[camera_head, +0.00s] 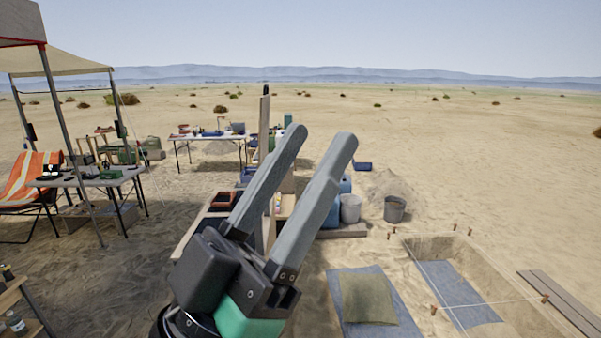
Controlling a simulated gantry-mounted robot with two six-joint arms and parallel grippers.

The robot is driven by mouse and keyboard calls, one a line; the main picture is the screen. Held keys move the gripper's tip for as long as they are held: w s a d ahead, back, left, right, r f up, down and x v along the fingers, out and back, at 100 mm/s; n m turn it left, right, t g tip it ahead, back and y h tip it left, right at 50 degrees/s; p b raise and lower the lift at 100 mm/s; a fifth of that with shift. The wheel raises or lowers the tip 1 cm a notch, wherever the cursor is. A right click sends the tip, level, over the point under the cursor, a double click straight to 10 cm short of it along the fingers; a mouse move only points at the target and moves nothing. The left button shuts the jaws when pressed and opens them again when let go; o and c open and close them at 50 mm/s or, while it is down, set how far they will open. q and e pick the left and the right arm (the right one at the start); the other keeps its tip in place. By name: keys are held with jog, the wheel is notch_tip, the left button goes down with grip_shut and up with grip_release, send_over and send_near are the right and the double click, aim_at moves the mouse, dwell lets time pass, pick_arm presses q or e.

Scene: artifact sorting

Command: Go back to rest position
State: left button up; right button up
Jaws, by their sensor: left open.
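My left gripper (320,138) is large in the middle of the head view, close to the camera. Its two grey fingers point up and to the right and stand apart, with nothing between them. Its dark wrist and a green part show at the bottom. It hides part of a low wooden table or crate (186,240) behind it. My right gripper is not in view.
A canopy (60,62) with poles, an orange striped chair (30,182) and a small table (120,177) stand at the left. A long table (215,136) is farther back. Buckets (394,208), a mat with a cushion (367,298) and a roped pit (450,285) lie right.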

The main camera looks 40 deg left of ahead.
pick_arm(q)
notch_tip(320, 180, up, 16)
jog(key=p, duration=1.6)
jog(key=shift+a, duration=0.2)
jog(key=shift+r, duration=0.1)
